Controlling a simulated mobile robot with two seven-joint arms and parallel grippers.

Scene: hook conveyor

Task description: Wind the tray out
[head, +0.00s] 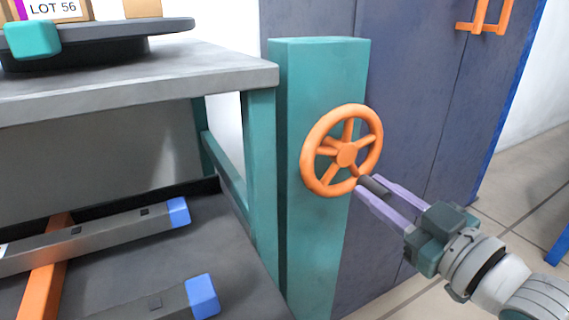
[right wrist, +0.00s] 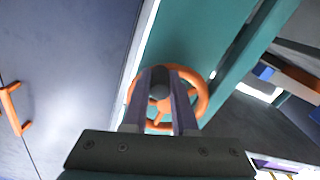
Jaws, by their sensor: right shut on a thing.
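An orange handwheel (head: 346,151) with several spokes is mounted on a teal post (head: 318,75). A dark knob (head: 374,185) sticks out from its rim at the lower right. My right gripper (head: 371,188) is shut on this knob, with one finger on each side. In the right wrist view the knob (right wrist: 160,84) is between the fingers, in front of the wheel (right wrist: 193,93). A dark, flat tray-like surface (head: 115,245) lies under the table at the lower left; I cannot tell whether it is the tray. My left gripper is not in view.
A grey-topped table (head: 200,75) with teal legs stands left of the post and carries a dark turntable (head: 130,32). Grey bars with blue ends (head: 178,212) lie low at the left. A dark blue cabinet (head: 410,90) with an orange handle (head: 484,27) stands behind the post.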

